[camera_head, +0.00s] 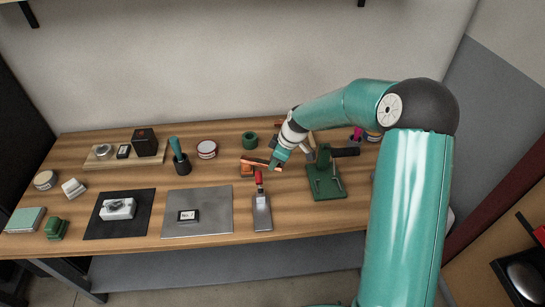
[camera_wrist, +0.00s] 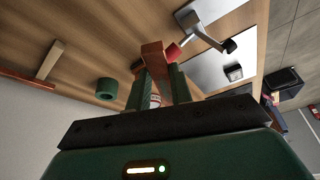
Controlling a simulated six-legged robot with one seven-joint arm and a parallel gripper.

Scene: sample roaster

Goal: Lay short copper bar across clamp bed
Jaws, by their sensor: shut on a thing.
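A green ring (camera_head: 250,140) and a round tin (camera_head: 207,149) stand behind to the left.

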